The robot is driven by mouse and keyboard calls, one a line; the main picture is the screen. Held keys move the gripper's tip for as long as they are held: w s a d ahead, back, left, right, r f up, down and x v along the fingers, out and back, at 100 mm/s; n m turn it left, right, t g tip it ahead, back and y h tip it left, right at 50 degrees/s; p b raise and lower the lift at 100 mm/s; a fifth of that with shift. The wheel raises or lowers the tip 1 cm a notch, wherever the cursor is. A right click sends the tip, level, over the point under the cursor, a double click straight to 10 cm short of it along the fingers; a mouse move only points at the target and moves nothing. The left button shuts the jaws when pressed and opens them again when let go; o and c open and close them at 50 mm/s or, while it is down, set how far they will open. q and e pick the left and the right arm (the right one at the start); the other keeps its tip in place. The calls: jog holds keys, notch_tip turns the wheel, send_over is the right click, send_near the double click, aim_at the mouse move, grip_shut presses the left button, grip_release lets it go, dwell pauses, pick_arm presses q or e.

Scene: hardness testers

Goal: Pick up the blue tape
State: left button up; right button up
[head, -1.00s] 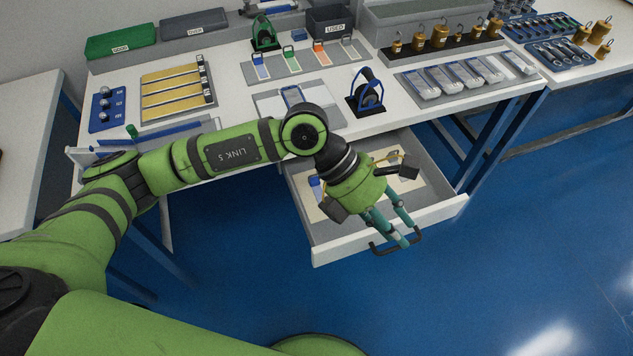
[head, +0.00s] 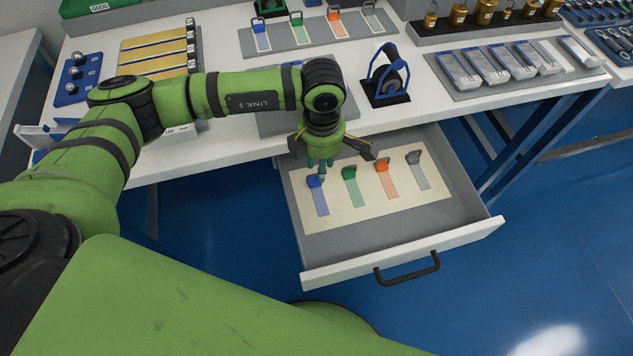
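A blue tape strip (head: 320,201) with a dark blue clip-like end lies at the left of a row of coloured tapes on a pale sheet in the open drawer. My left gripper (head: 322,172) points down just above the blue tape's upper end. Its teal fingers overlap the dark blue end in the head view, so I cannot tell whether they touch it or how far apart they are. Another blue tape (head: 261,37) lies on a grey mat on the table. My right gripper is out of view.
Green (head: 351,193), orange (head: 386,181) and grey (head: 419,177) tapes lie right of the blue one. The drawer (head: 470,235) is pulled out, with its black handle (head: 408,268) in front. A blue-framed device (head: 388,75) stands near the table edge above.

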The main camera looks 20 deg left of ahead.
aim_at(319, 192)
pick_arm(q)
notch_tip(319, 192, down, 3)
jog(key=shift+r, duration=0.1)
grip_shut()
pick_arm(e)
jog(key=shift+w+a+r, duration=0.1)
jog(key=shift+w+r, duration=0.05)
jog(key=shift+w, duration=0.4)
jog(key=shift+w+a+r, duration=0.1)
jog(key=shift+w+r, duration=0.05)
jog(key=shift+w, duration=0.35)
